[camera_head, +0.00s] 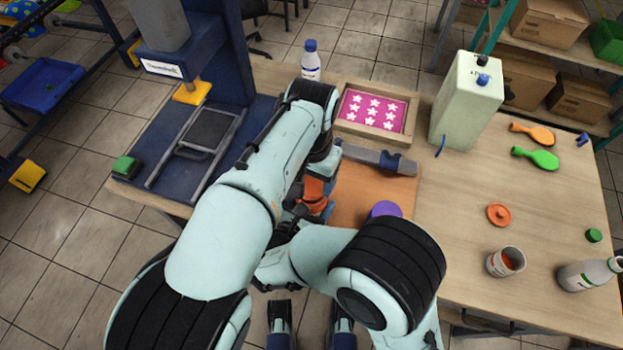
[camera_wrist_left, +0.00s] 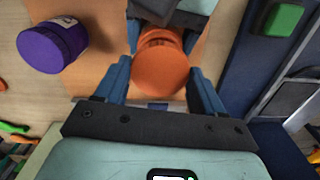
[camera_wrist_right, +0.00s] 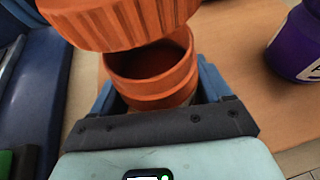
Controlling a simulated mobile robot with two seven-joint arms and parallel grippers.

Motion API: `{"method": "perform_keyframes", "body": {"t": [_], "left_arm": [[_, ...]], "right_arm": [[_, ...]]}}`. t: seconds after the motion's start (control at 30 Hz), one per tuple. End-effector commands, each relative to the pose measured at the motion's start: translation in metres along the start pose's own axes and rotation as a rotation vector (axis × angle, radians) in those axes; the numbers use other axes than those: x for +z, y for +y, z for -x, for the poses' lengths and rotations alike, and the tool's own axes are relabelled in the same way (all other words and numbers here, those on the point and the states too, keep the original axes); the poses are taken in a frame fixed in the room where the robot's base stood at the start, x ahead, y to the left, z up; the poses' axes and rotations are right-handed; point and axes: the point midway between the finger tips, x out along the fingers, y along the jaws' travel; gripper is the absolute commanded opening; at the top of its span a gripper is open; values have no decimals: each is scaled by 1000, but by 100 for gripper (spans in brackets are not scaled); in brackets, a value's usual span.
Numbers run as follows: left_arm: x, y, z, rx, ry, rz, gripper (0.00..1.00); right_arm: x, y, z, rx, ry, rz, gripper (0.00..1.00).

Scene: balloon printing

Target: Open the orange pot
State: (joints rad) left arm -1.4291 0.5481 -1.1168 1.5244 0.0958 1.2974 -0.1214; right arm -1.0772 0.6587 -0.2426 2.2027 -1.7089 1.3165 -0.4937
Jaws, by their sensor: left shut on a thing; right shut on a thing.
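The orange pot (camera_wrist_right: 150,78) shows in the right wrist view with its mouth uncovered and its dark inside partly visible. Its ribbed orange lid (camera_wrist_right: 115,18) is above it, tilted and apart from the rim at the right. My left gripper (camera_wrist_left: 162,45) is shut on the lid, whose round top (camera_wrist_left: 161,68) shows between the blue fingers. My right gripper (camera_wrist_right: 155,88) is shut on the pot's body from the side. In the head view my arms hide much of the orange pot (camera_head: 315,190).
A purple pot (camera_wrist_left: 53,46) stands on the orange-brown board (camera_head: 350,205) beside the held pot. A pink star screen (camera_head: 372,110), a white bottle (camera_head: 311,62) and a pale canister (camera_head: 467,100) stand behind. An open container (camera_head: 506,262) and orange lid (camera_head: 498,215) are at right.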

Motion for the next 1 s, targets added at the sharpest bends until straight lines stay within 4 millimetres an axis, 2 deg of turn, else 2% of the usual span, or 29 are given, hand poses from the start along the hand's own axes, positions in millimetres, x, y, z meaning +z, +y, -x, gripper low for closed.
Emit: {"method": "perform_keyframes", "body": {"t": [0.1, 0.2, 0.47, 0.5, 0.53, 0.57, 0.83, 1.0], "left_arm": [[-1, 0, 17, 2, 3, -1, 32], [0, 0, 25, 1, 2, 0, 32], [0, 0, 27, 0, 0, 1, 32], [0, 0, 27, 0, 0, 1, 32], [0, 0, 27, 0, 0, 1, 32], [0, 0, 27, 0, 0, 1, 32], [0, 0, 28, 0, 0, 0, 32], [0, 0, 31, 0, 1, 0, 32]], "right_arm": [[0, 0, 0, 0, -1, -1, 0], [0, 0, 0, 0, -1, -1, 0], [0, 0, 0, 0, -1, -1, 0], [0, 0, 0, 0, -1, -1, 87], [0, 0, 0, 0, -1, -1, 97], [0, 0, 0, 0, -1, -1, 100], [0, 0, 3, 2, -1, 0, 100], [1, 1, 26, 5, -1, 1, 100]]}}
